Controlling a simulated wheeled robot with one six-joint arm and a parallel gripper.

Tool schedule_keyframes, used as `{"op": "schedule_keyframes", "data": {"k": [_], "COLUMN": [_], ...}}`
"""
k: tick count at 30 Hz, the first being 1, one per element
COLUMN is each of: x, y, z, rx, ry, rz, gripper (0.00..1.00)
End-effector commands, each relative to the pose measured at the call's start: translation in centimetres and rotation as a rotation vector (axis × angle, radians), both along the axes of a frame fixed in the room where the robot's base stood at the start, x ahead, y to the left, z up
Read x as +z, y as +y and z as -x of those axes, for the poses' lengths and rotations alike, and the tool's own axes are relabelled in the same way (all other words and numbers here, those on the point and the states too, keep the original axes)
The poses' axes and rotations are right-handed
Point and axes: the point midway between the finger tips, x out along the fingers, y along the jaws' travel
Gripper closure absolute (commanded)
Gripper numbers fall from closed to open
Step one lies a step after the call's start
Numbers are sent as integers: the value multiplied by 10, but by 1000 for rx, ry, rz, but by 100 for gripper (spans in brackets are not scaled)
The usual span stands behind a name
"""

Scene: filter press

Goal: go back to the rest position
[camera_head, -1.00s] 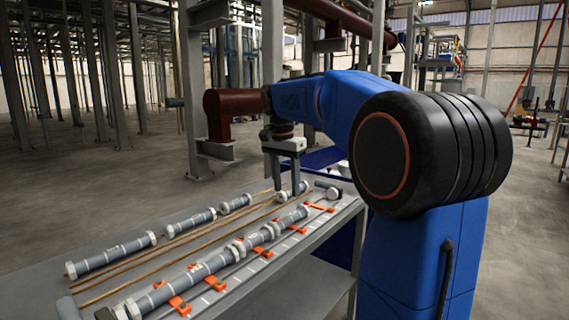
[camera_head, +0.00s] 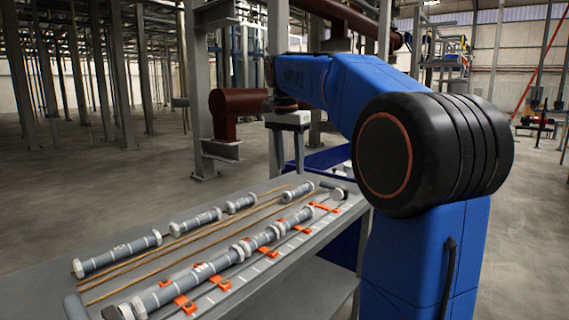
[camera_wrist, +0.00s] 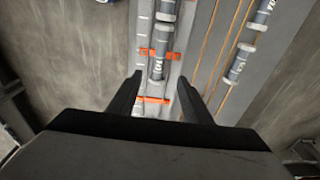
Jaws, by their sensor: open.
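My gripper (camera_head: 289,160) points down above the far end of the grey table (camera_head: 45,280), clear of the parts on it. Its two fingers are apart with nothing between them. In the wrist view the gripper (camera_wrist: 158,90) also shows open fingers, with the table and a grey pipe assembly (camera_wrist: 158,66) below. In the head view this pipe assembly (camera_head: 213,264) lies along the table's front side in orange clamps (camera_head: 185,304).
A row of separate grey pipe pieces (camera_head: 118,252) lies along the table's back side, with thin brown rods (camera_head: 195,236) beside them. A blue bin (camera_head: 325,160) stands past the table's far end. A dark red pipe (camera_head: 236,105) on a steel post is behind my gripper.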

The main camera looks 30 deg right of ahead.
Motion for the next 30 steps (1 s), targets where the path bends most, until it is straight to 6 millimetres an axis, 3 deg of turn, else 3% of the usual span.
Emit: {"op": "schedule_keyframes", "data": {"k": [7, 11, 20, 30], "x": [0, -4, -43, -112], "y": [1, 8, 49, 91], "z": [1, 11, 78, 162], "rx": [3, 45, 327, 671], "ry": [-1, -10, -65, -137], "rz": [0, 2, 16, 55], "gripper": [55, 55, 55, 55]}}
